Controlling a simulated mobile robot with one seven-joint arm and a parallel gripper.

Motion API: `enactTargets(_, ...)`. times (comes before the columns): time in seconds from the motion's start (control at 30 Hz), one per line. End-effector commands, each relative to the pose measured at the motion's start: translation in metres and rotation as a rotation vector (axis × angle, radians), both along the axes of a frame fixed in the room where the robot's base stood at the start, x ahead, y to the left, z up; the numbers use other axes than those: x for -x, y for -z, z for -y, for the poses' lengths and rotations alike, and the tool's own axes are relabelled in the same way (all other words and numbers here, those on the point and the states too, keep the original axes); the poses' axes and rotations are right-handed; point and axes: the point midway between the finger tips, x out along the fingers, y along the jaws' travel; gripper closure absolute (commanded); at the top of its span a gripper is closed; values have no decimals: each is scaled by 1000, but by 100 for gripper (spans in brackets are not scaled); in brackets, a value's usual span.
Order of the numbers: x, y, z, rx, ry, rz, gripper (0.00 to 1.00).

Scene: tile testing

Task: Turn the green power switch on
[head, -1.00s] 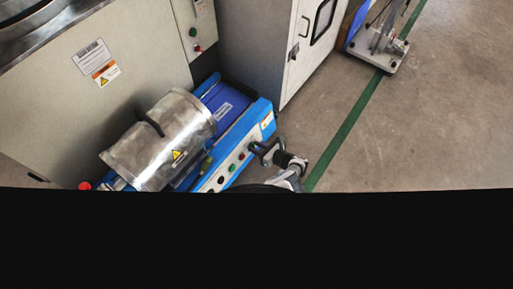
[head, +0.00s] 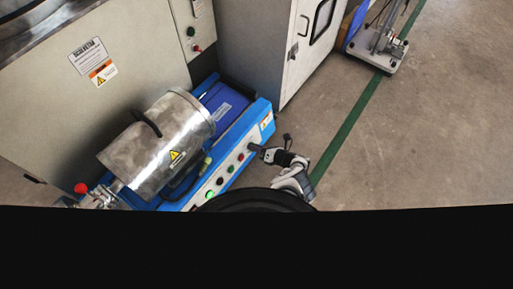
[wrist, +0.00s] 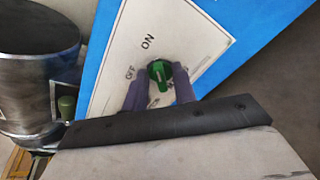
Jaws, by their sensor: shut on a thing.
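The green power switch (wrist: 160,74) is a round knob with a raised grip, on a white plate with a blue border. In the wrist view the word ON stands above it and OFF to its left. The knob's grip runs roughly up and down in the picture; which mark it points to is hard to tell. My gripper (wrist: 159,92) has one finger on each side of the knob and is shut on it. In the head view my gripper (head: 257,150) is at the right end of the machine's front panel and hides the switch.
Several buttons line the panel (head: 225,176) left of my gripper. A metal cylinder (head: 160,145) lies on the blue-framed machine. A red knob (head: 81,188) is at its left end. Grey cabinets (head: 255,50) stand behind.

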Motion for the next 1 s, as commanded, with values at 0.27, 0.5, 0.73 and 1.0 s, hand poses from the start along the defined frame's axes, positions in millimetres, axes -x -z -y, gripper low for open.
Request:
enactTargets(0.27, -1, 0, -1, -6, 3, -7, 96)
enactTargets(0.5, -1, -1, -1, -6, 3, -7, 68)
enactTargets(0.73, -1, 0, 0, -6, 3, -7, 68)
enactTargets(1.0, 14, -12, 24, -5, 6, -8, 68)
